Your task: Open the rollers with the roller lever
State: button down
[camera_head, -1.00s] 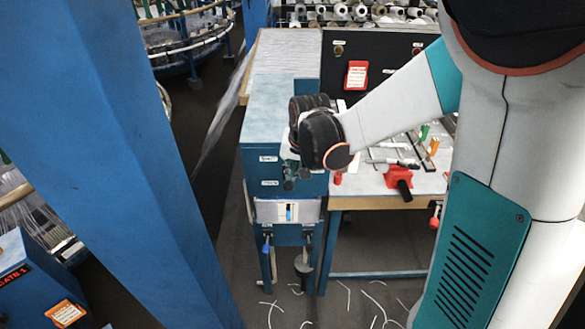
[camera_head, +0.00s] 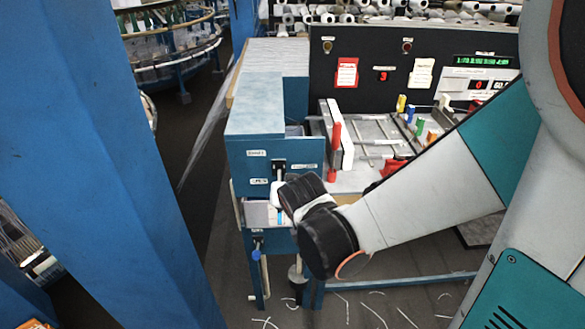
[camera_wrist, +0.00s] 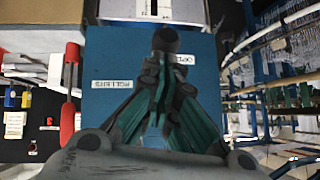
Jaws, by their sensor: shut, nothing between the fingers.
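The roller lever shows in the wrist view as a dark round knob (camera_wrist: 166,40) at the tips of my gripper. My gripper (camera_wrist: 163,72) is shut, its fingers drawn together on the near side of the knob. I cannot tell whether they touch it. The blue panel (camera_wrist: 110,60) behind carries a ROLLERS label (camera_wrist: 118,84) and a partly covered OPEN label (camera_wrist: 182,60). In the head view, a dark lever mount (camera_head: 279,167) sits on the blue cabinet front, just above my gripper. My wrist hides most of the gripper there.
A red upright handle (camera_head: 336,145) stands right of the cabinet (camera_head: 253,110), beside a white block (camera_head: 341,133). A bench with coloured pegs lies farther right. A blue column (camera_head: 90,160) fills the left. Thread scraps lie on the floor.

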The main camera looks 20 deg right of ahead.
jog(key=shift+s+f+b, duration=0.2)
jog(key=shift+f+b, duration=1.95)
jog(key=shift+f, duration=0.55)
jog(key=shift+r, duration=0.1)
